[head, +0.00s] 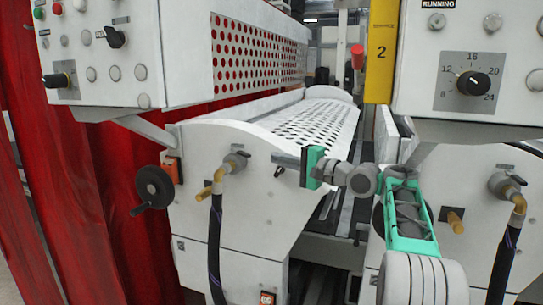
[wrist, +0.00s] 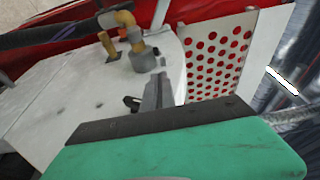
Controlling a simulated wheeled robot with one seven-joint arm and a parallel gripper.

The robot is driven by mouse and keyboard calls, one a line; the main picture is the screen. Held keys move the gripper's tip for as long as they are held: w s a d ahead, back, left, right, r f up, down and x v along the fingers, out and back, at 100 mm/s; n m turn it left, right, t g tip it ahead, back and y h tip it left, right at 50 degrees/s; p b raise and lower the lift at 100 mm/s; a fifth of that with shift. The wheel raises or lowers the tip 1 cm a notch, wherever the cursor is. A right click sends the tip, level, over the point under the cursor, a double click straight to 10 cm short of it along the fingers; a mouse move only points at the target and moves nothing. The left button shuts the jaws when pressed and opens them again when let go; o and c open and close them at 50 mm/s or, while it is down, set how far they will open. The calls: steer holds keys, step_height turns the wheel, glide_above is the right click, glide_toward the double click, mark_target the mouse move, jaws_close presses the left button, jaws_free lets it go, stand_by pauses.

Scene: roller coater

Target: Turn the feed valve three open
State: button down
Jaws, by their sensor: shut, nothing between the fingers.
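My gripper (head: 276,158) is shut and empty, its grey fingers pointing left at the white front panel of the left unit. In the wrist view the shut fingers (wrist: 155,92) reach toward the same panel. A small black lever (head: 280,171) sits just below the fingertips; it also shows beside them in the wrist view (wrist: 131,102). I cannot tell whether they touch. A grey fitting with a brass elbow (head: 234,163) and a dark hose is left of the fingertips; it also shows in the wrist view (wrist: 140,52). No label reading feed valve three is legible, so I cannot tell which valve it is.
A black handwheel (head: 154,187) is on the left panel. A control box (head: 100,55) overhangs it. A perforated guard (head: 255,58) is behind. Another hose fitting (head: 507,186) is at right, under a box with a dial (head: 473,83). A red curtain (head: 70,190) hangs at left.

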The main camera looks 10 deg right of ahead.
mark_target(244, 154)
steer(key=p+x, duration=0.2)
steer(key=x, duration=0.6)
steer(key=shift+w+a, duration=0.25)
steer(key=shift+s+f+h+b, duration=0.2)
steer(key=shift+h+b, duration=0.1)
steer(key=shift+b, duration=0.1)
